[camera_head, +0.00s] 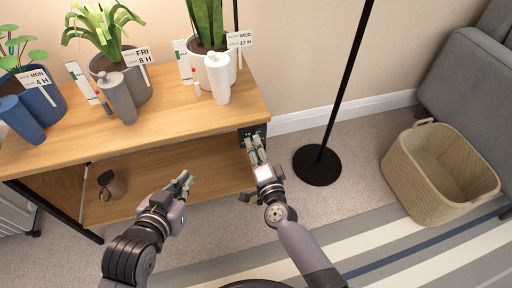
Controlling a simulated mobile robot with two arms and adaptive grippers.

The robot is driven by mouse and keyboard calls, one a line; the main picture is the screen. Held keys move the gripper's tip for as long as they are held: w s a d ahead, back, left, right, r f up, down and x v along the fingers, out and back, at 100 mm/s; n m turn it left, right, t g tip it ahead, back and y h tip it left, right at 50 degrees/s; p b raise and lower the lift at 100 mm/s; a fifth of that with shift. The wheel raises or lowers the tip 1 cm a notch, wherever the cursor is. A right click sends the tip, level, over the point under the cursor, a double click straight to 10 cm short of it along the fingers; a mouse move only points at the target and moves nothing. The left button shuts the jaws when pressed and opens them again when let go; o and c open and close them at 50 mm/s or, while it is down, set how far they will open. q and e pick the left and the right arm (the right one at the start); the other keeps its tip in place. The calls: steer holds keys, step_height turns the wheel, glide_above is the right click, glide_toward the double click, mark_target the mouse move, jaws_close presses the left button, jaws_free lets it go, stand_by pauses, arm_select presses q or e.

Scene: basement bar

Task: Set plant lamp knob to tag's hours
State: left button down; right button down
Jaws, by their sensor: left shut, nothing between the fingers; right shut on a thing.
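My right gripper (257,152) is at the dark control box (259,130) on the right end of the shelf unit. It is shut on a small part at the box's face, most likely the knob, which the fingers hide. My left gripper (186,181) is shut and empty in front of the lower shelf. Three potted plants stand on the top with tags: the left tag (36,80) reads MON 4 H, the middle tag (143,56) FRI 8 H, the right tag (239,40) WED 12 H. The dial's setting cannot be read.
The wooden shelf top (165,103) also holds a blue, a grey and a white bottle-like vessel in front of the pots. A dark pitcher (111,184) is on the lower shelf. A black lamp stand (318,165), a woven basket (440,172) and a grey sofa (470,85) are at right.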

stand_by(0.4)
steer(key=c, duration=1.2)
jaws_free()
steer(key=shift+c, duration=0.2)
steer(key=v, duration=1.2)
